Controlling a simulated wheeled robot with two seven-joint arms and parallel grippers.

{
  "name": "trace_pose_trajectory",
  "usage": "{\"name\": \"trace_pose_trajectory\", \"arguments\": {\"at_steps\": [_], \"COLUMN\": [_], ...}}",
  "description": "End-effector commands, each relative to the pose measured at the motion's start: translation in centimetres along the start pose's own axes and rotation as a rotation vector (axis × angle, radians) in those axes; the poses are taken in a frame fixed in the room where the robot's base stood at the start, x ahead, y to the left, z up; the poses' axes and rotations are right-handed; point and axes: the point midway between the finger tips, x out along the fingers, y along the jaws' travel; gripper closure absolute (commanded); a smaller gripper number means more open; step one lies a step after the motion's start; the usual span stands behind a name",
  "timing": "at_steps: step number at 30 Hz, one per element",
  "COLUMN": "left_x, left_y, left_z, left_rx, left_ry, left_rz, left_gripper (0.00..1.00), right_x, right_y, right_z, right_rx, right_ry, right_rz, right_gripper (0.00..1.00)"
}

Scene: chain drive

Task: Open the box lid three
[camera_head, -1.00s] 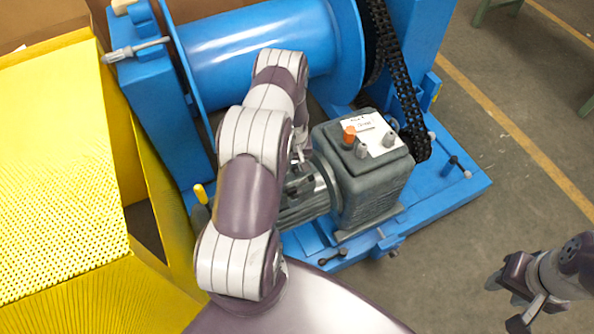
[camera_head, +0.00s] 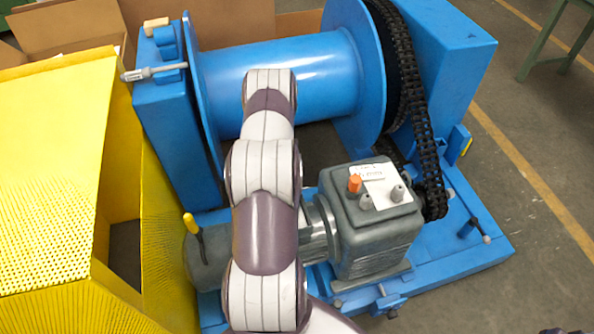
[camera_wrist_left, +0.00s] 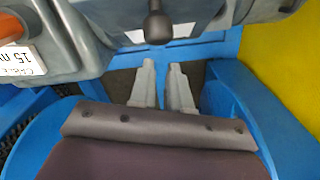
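A grey gearbox (camera_head: 372,238) stands on the blue winch frame, right of my left arm in the head view. Its top carries a white label (camera_head: 383,186), an orange cap (camera_head: 355,184) and grey knobs. In the left wrist view the orange cap (camera_wrist_left: 10,26) and part of the label show at the upper left. A grey part with a dark rounded knob (camera_wrist_left: 157,27) is at the top centre. My left gripper (camera_wrist_left: 161,68) points toward it; its fingers are apart with nothing between them. The arm hides this gripper in the head view. My right gripper is out of view.
A blue drum (camera_head: 285,82) and a black chain (camera_head: 416,90) lie behind the gearbox. A yellow perforated box (camera_head: 60,125) stands at the left, beside a yellow-handled lever (camera_head: 194,226). Cardboard boxes (camera_head: 75,25) are behind.

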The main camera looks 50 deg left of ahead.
Motion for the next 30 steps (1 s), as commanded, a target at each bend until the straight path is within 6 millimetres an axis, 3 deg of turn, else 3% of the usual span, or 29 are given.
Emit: {"name": "trace_pose_trajectory", "arguments": {"at_steps": [1, 3, 13, 17, 24, 30], "left_x": [-0.1, -0.1, -0.8, -3.5, -10.0, -12.8], "left_y": [0.0, 0.1, 0.2, 0.1, -0.1, -0.2], "left_z": [-0.1, -0.1, -0.2, -0.1, 0.1, 0.2], "left_rx": [-0.001, -0.001, -0.002, -0.003, -0.004, -0.004], "left_ry": [0.002, 0.002, 0.005, 0.009, 0.011, 0.008], "left_rz": [0.0, 0.001, 0.002, 0.002, 0.002, 0.003], "left_gripper": [0.65, 0.48, 0.48, 0.48, 0.48, 0.48], "right_x": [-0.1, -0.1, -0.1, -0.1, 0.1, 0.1], "right_y": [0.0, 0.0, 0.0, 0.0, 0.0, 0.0], "right_z": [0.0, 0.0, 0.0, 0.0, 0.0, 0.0], "right_rx": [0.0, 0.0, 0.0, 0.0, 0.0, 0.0], "right_ry": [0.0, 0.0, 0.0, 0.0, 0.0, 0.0], "right_rz": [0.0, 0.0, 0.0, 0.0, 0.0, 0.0], "right_gripper": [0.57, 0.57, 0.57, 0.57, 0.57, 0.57]}}
